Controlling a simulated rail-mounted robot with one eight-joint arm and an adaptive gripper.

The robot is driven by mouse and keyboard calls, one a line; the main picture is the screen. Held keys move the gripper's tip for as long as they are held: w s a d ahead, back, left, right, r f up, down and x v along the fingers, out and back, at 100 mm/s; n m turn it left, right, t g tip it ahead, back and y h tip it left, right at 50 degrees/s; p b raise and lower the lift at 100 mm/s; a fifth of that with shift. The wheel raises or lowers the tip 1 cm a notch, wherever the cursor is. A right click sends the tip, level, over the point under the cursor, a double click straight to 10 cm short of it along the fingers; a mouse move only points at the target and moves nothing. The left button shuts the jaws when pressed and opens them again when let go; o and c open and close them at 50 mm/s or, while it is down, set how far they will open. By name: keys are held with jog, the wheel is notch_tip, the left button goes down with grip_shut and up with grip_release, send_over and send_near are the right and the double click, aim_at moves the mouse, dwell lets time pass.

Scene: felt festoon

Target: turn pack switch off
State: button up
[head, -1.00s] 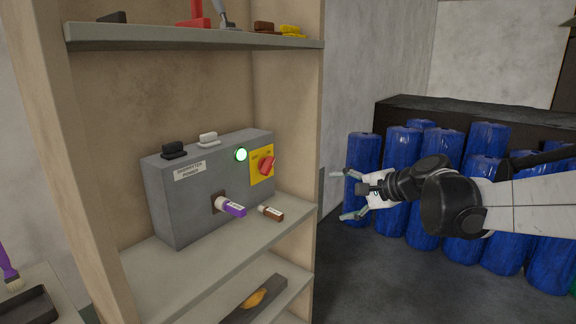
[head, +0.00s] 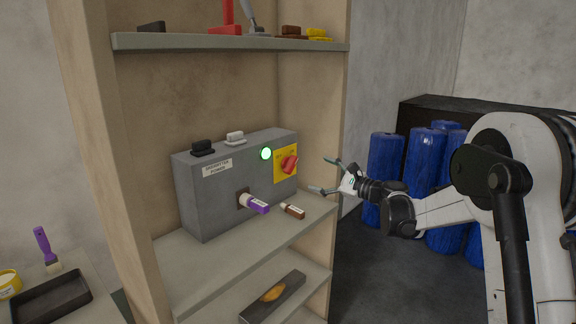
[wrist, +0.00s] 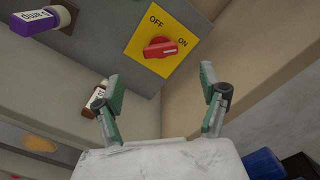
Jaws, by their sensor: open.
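The red rotary switch (head: 289,164) sits on a yellow plate (head: 279,176) at the right of a grey box's front. In the wrist view the red switch (wrist: 160,47) lies nearly level, its marked end toward ON at the right; OFF is at the upper left of the yellow plate (wrist: 139,62). A green lamp (head: 266,154) beside the plate is lit. My gripper (head: 324,176) is open and empty, just right of the shelf unit and apart from the switch. In the wrist view the switch shows beyond my open fingers (wrist: 159,82).
The grey box (head: 213,195) stands on a shelf (head: 190,255). A purple tagged plug (head: 257,205) juts from its front, and a brown tagged piece (head: 293,210) lies on the shelf. The shelf's right post (head: 336,120) is near my gripper. Blue cylinders (head: 384,165) stand behind.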

aim_at(293, 165)
jog(key=x, duration=1.3)
jog(key=c, duration=1.2)
